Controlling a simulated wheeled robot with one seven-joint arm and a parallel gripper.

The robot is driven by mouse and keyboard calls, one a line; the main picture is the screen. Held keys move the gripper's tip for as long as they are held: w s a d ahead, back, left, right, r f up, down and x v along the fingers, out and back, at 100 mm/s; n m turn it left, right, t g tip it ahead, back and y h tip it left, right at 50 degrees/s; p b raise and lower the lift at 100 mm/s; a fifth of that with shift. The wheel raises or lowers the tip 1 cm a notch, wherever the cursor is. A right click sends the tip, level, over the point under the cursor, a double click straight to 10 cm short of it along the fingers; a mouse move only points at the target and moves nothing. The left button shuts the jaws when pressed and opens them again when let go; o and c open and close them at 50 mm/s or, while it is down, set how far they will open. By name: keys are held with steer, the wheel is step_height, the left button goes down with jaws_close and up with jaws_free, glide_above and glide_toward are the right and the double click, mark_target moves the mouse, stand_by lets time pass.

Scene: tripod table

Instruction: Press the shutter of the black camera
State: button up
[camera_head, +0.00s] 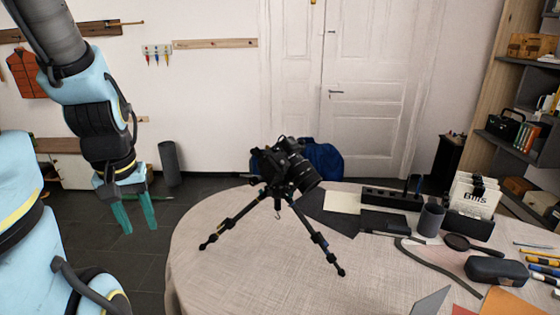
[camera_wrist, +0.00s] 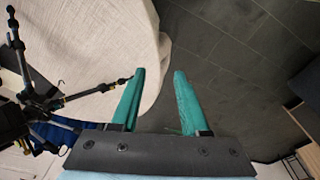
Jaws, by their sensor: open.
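The black camera (camera_head: 286,165) sits on a small black tripod (camera_head: 278,205) near the back left of the round table. Its lens points to the right and toward me. I cannot make out the shutter button at this size. My gripper (camera_head: 138,222) has two green fingers, hangs pointing down to the left of the table, and is open and empty, well apart from the camera. In the wrist view my gripper (camera_wrist: 158,78) is open over the floor beside the table edge. The tripod legs (camera_wrist: 42,100) show at the left there, and the camera is mostly cut off.
The pale round table (camera_head: 215,265) has free room at its front left. A black pen holder (camera_head: 432,218), a letter rack (camera_head: 472,205), a dark case (camera_head: 497,270) and pens crowd its right side. A blue bag (camera_head: 323,158) is behind the camera.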

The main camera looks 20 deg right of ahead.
jaws_close()
stand_by(1.0)
